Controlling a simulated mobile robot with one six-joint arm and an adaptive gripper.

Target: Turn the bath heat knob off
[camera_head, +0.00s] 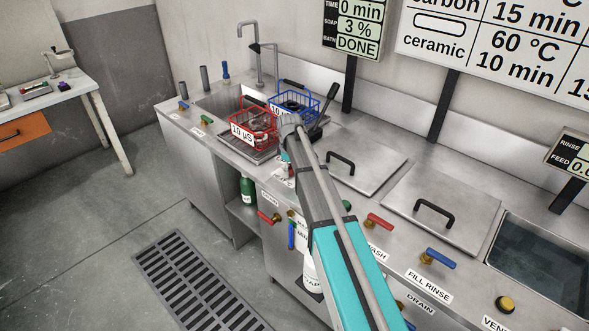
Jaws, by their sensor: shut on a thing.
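My arm reaches from the bottom of the view to the counter's front edge, left of the middle. My gripper (286,168) is at its far end, small and mostly hidden by the arm. It is down at a control beside a white label (282,180) whose words are too small to read. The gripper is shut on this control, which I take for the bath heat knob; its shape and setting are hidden. A display (354,30) on the wall reads "0 min", "3 %" and, beside BATH, "DONE".
Red (252,137) and blue (294,107) wire baskets stand by the sink, near my arm. Two lidded covers (352,158) (440,207) lie to the right, before an open water tank (545,262). Red (379,222) and blue (438,258) valve handles line the front. A floor grate (200,285) lies below.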

